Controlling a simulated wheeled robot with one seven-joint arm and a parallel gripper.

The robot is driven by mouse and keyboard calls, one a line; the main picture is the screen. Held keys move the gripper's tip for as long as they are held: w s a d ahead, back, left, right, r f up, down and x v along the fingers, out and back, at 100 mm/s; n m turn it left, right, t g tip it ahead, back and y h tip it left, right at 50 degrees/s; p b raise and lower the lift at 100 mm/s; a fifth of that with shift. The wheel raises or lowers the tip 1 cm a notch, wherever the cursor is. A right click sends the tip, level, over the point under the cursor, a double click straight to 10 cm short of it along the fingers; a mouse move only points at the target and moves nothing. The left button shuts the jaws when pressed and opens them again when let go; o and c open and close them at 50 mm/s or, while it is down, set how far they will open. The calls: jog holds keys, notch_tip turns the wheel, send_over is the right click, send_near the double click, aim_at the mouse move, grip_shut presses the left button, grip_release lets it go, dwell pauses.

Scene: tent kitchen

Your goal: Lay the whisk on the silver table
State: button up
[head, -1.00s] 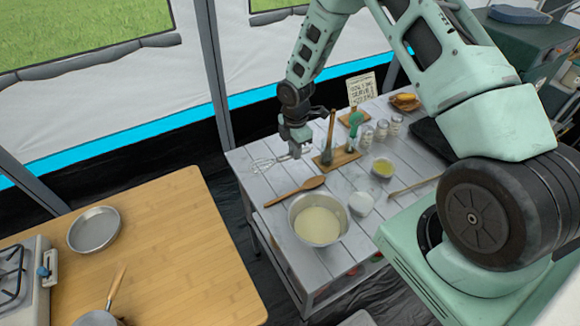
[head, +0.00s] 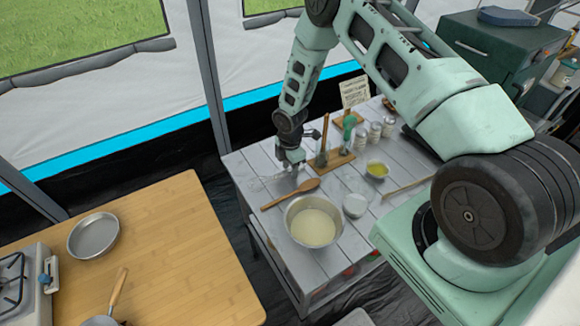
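The wire whisk (head: 264,181) is faint against the pale planks in the head view. It points left from my gripper (head: 292,168), at the far left part of the silver-grey plank table (head: 237,172). My gripper points down and appears shut on the whisk's handle end; the fingers are small and the grip itself is partly hidden. The whisk lies low over the table, about level with it. I cannot tell whether it touches the planks.
Near the whisk are a wooden spoon (head: 290,193), a metal bowl of batter (head: 313,222) and a wooden board (head: 338,161) with upright utensils. Small bowls and jars (head: 375,133) stand to the right. A wooden table (head: 170,240) with a round pan (head: 93,236) is at left.

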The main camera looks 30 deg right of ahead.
jog(key=shift+f, duration=0.2)
notch_tip(320, 180, up, 17)
jog(key=b, duration=0.6)
jog(key=s+a+r+m, duration=0.2)
jog(key=s+a+r, duration=0.3)
jog(key=s+a, duration=0.25)
jog(key=s+a+r+m, duration=0.3)
jog(key=s+a+r, duration=0.35)
jog(key=a, duration=0.25)
jog(key=s+a+r+m, duration=0.1)
jog(key=s+a+m, duration=0.1)
jog(key=s, duration=0.7)
jog(key=s+a+r+m, duration=0.1)
jog(key=s+a+m, duration=0.1)
jog(key=s, duration=0.6)
jog(key=shift+s+r+m+y, duration=0.2)
jog(key=shift+s+m+y, duration=0.15)
jog(key=shift+m, duration=0.25)
